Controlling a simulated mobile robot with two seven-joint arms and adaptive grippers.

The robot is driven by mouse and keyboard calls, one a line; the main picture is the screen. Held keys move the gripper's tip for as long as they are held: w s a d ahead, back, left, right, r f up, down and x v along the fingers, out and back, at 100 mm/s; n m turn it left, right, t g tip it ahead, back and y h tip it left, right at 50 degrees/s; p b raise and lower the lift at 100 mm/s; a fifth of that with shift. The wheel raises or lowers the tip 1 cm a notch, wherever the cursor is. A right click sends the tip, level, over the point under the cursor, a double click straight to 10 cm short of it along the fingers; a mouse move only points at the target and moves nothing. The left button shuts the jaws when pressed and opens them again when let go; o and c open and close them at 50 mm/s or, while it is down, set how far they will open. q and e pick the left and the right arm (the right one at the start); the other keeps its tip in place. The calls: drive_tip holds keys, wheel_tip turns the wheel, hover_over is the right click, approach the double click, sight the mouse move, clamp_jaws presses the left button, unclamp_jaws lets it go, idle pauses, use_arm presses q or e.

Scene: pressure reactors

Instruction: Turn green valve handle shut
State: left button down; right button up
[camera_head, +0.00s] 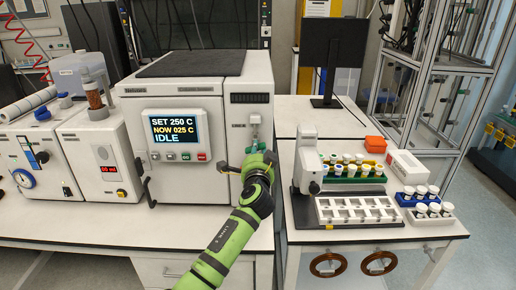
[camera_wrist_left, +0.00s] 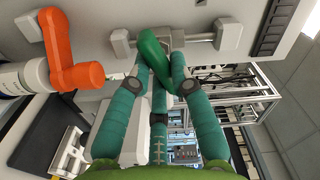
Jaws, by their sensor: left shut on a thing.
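The green valve handle (camera_wrist_left: 151,55) shows in the left wrist view as a dark green lever on a grey pipe fitting (camera_wrist_left: 200,40) on the pale machine panel. It sits between the teal fingers of my left gripper (camera_wrist_left: 160,75), which is shut on it. In the head view my left gripper (camera_head: 255,150) is at the right front panel of the white reactor (camera_head: 190,90), just under a grey fitting (camera_head: 255,121). The gripper hides most of the handle there. My right gripper is in neither view.
An orange handle (camera_wrist_left: 75,77) is close beside the gripper in the left wrist view. The reactor display (camera_head: 175,129) reads idle, 25 C.

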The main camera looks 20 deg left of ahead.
use_arm(q)
drive_tip(key=shift+a+f+m+p, duration=0.15)
drive_tip(key=shift+m+p, duration=0.55)
drive_tip(key=shift+m, duration=1.4)
drive_tip(key=c, duration=1.1)
unclamp_jaws()
drive_tip(key=v, duration=1.2)
drive_tip(key=shift+s, duration=0.1)
